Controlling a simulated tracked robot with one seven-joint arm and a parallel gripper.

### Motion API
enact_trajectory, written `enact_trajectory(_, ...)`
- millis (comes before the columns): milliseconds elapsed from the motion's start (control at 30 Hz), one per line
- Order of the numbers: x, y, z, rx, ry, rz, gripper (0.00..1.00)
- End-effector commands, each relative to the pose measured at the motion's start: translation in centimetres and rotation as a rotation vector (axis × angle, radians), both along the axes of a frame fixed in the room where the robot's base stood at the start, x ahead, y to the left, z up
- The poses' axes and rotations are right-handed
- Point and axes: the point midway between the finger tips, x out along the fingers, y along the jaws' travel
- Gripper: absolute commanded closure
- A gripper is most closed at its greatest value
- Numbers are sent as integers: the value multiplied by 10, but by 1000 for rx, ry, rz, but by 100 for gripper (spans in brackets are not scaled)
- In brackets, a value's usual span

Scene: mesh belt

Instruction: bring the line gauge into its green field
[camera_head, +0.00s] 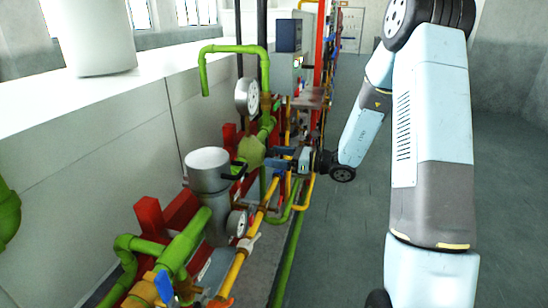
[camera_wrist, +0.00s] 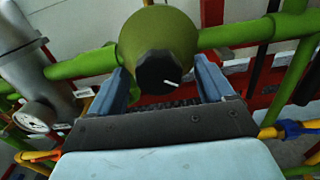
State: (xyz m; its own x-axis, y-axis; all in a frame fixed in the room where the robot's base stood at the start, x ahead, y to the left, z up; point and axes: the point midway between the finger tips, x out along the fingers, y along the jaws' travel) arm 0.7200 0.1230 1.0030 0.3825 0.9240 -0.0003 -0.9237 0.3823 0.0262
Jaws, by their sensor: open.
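A round white dial gauge (camera_head: 247,97) stands upright by the green pipe in the head view. A second, smaller dial (camera_head: 237,223) sits low by the grey cylinder and shows at left in the wrist view (camera_wrist: 35,117). Which one is the line gauge I cannot tell; their needles and fields are too small to read. A bulging green valve body (camera_wrist: 160,35) with a black knob (camera_wrist: 158,70) bearing a white mark sits on the green pipe. My gripper (camera_wrist: 162,78) is open, its blue fingers either side of the knob; contact is unclear. In the head view my gripper (camera_head: 278,160) reaches the pipework from the right.
A grey cylinder (camera_head: 208,170) stands left of the valve. Yellow pipe (camera_head: 262,215), green pipes and red supports (camera_head: 150,218) crowd the rack around my gripper. A blue box (camera_head: 288,35) hangs further back. The floor (camera_head: 345,235) right of the rack is clear.

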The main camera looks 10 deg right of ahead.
Motion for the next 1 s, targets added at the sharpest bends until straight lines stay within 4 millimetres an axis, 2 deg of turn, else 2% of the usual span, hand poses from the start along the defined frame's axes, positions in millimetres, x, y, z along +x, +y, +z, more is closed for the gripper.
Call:
enact_trajectory(400,2,6,0,0,0,1,19)
enact_trajectory(967,3,6,0,0,-1,1,73)
enact_trajectory(1000,2,12,0,0,-1,3,75)
